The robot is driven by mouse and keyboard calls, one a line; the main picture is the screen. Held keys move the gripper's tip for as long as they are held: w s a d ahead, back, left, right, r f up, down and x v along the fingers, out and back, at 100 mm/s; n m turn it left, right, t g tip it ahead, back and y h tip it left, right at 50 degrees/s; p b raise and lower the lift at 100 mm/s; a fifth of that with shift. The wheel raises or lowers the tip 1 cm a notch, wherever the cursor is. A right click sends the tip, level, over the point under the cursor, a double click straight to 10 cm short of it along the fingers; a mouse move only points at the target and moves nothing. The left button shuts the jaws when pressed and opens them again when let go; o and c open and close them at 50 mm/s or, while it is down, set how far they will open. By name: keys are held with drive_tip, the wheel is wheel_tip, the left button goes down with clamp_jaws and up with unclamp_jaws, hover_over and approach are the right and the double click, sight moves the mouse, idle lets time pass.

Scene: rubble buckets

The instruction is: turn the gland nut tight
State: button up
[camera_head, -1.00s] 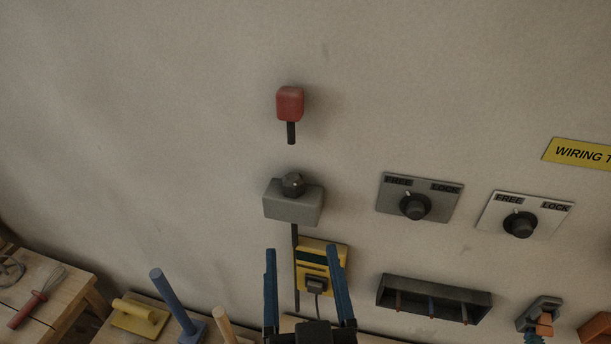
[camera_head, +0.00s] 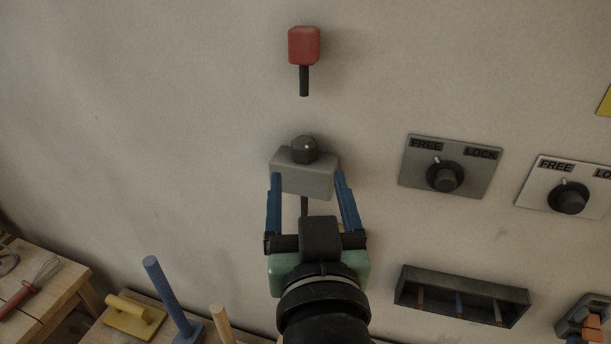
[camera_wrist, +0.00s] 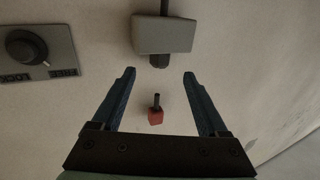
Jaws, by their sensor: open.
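The gland nut (camera_head: 304,150) is a dark faceted knob with a small light mark, on top of a grey box (camera_head: 305,181) on the wall. A dark cable (camera_head: 304,205) runs down from the box. My gripper (camera_head: 308,177) is open and empty, its blue fingers spread to either side of the box in the head view. In the wrist view, which is upside down, the nut (camera_wrist: 159,61) pokes out from the grey box (camera_wrist: 163,35) just beyond and between my fingertips (camera_wrist: 159,74). The nut appears untouched.
A red block with a dark stem (camera_head: 304,46) is on the wall above the box. Two FREE/LOCK dial plates (camera_head: 411,178) (camera_head: 535,190) and a dark open tray (camera_head: 403,291) are to the right. A bench with tools (camera_head: 75,285) is lower left. The wall left of the box is clear.

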sight(305, 155)
drive_tip(key=shift+w+b, duration=0.85)
drive_tip(key=shift+b, duration=0.15)
drive_tip(key=shift+w+a+p, duration=0.15)
drive_tip(key=shift+w+p, duration=0.5)
drive_tip(key=shift+w, duration=1.75)
clamp_jaws()
